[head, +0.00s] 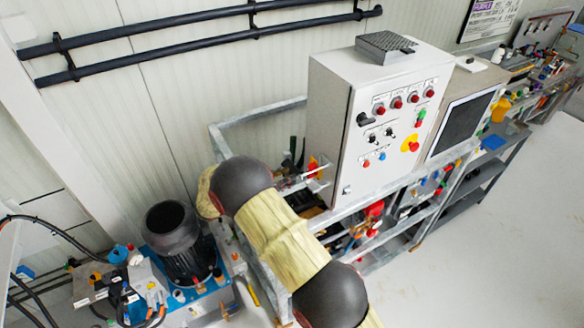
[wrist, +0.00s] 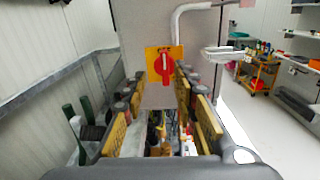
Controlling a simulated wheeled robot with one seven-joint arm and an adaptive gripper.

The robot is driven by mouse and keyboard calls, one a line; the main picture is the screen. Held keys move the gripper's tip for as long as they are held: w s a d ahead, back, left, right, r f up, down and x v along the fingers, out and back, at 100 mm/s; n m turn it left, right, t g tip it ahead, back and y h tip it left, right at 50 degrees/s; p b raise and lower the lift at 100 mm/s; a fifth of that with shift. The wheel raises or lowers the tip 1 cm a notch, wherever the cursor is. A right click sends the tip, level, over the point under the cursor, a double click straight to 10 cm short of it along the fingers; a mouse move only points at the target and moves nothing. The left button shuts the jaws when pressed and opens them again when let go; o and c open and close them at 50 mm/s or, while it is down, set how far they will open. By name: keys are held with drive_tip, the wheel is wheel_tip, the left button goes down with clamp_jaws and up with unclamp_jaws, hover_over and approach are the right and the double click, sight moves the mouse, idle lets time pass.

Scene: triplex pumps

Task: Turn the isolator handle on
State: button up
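The isolator handle (wrist: 165,65) is a red knob on a square yellow plate (wrist: 151,57). It is on a grey panel face ahead in the wrist view, and its grip looks upright. My gripper (wrist: 160,93) is open, with yellow-padded fingers to the left and right below the handle in the picture. Nothing is between the fingers, and they look apart from the handle. In the head view a small red and yellow part (head: 313,166) shows at the lower left side of the grey control cabinet (head: 330,110); I cannot tell if it is the isolator. My gripper is hidden there.
A metal frame rail (head: 262,111) runs around the cabinet's left. A dark motor (head: 172,230) on a blue base stands at the lower left. Green-handled parts (wrist: 86,110) are left of my gripper. Open floor (head: 500,260) lies to the right.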

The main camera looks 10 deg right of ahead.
sight(308, 169)
drive_tip(key=shift+s+r+p+x, duration=0.1)
drive_tip(key=shift+s+p+x, duration=0.1)
drive_tip(key=shift+x, duration=1.15)
drive_tip(key=shift+s+r+p+x, duration=0.1)
drive_tip(key=shift+p+x, duration=0.1)
drive_tip(key=shift+x, duration=1.2)
drive_tip(key=shift+s+r+p+x, duration=0.1)
drive_tip(key=shift+s+p+x, duration=0.1)
drive_tip(key=shift+x, duration=1.15)
drive_tip(key=shift+d, duration=0.15)
drive_tip(key=shift+c, duration=1)
clamp_jaws()
